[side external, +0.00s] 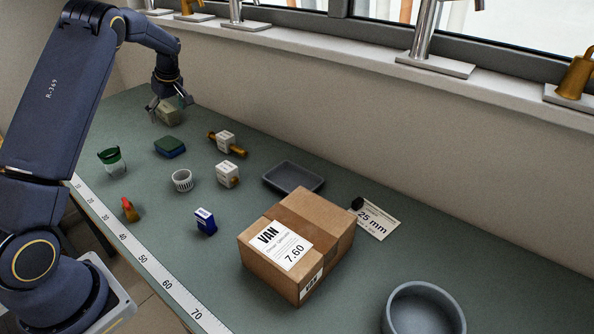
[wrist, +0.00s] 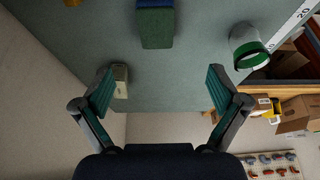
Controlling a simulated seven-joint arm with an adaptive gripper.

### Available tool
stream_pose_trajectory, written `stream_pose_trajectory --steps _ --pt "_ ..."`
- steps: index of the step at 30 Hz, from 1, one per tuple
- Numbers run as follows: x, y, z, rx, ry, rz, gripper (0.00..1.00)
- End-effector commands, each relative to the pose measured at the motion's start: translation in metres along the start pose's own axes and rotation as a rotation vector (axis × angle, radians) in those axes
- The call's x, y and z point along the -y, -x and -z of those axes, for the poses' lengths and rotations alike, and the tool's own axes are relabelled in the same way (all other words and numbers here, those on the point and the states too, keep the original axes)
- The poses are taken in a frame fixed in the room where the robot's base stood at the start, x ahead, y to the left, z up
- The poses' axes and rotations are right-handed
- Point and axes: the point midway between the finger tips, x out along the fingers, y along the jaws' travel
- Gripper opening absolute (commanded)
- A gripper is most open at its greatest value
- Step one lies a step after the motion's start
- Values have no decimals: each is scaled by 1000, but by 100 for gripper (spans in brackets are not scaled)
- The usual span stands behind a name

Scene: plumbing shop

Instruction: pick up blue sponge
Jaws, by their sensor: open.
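The blue sponge (side external: 170,147) is a small block with a green top layer over a blue lower layer, lying flat on the green bench. In the wrist view its green face (wrist: 155,28) shows at the top centre, with a blue strip at the picture's edge. My gripper (side external: 170,108) is open and empty at the far end of the bench, beyond the sponge and apart from it. In the wrist view the spread fingers (wrist: 159,76) have bare bench and floor between them, and the sponge lies ahead of them.
A pale block (side external: 169,117) sits by my gripper, near the left finger in the wrist view (wrist: 120,81). A cardboard box (side external: 297,245) stands farther right.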

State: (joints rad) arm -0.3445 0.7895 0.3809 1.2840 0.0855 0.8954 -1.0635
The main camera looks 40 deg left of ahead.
Motion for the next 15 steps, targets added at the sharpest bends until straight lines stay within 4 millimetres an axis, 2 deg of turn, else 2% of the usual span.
stream_pose_trajectory --steps 9,15 --pt "0 -73 0 2 0 1 97" --pt "-1 -100 0 2 0 -2 97"
